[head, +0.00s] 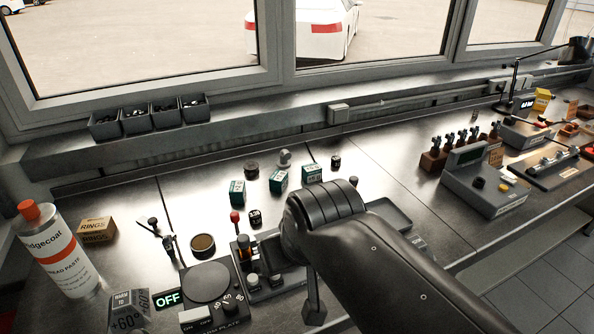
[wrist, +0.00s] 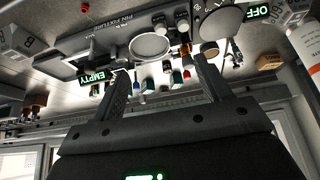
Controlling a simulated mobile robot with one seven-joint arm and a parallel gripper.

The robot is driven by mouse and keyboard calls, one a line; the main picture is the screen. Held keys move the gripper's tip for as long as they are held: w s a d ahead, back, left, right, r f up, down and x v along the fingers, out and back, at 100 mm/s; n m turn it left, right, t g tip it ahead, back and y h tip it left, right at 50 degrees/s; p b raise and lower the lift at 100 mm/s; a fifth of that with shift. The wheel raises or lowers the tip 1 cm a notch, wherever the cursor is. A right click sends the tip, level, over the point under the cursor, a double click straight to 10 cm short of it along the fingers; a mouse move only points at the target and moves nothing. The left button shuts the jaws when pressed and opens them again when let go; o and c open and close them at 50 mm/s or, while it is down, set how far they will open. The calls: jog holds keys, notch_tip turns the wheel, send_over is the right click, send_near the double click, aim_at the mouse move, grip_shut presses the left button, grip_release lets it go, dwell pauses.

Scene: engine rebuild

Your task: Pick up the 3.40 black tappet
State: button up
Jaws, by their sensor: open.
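No 3.40 marking is readable on any part. A small black piece with white marking (head: 255,217) stands on the bench left of my arm in the head view. Two other small dark round pieces stand farther back, one at the left (head: 252,168) and one at the right (head: 336,161). I cannot tell which is the 3.40 tappet. In the wrist view, which is upside down, my gripper (wrist: 158,66) is open with its two fingers apart and nothing seen held between them. In the head view my arm hides most of the gripper.
A pin fixture (wrist: 105,38) with an EMPTY display (wrist: 97,91) lies near the fingers. A shallow tray (head: 391,213) is right.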

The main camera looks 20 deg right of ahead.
jog(key=shift+c, duration=0.9)
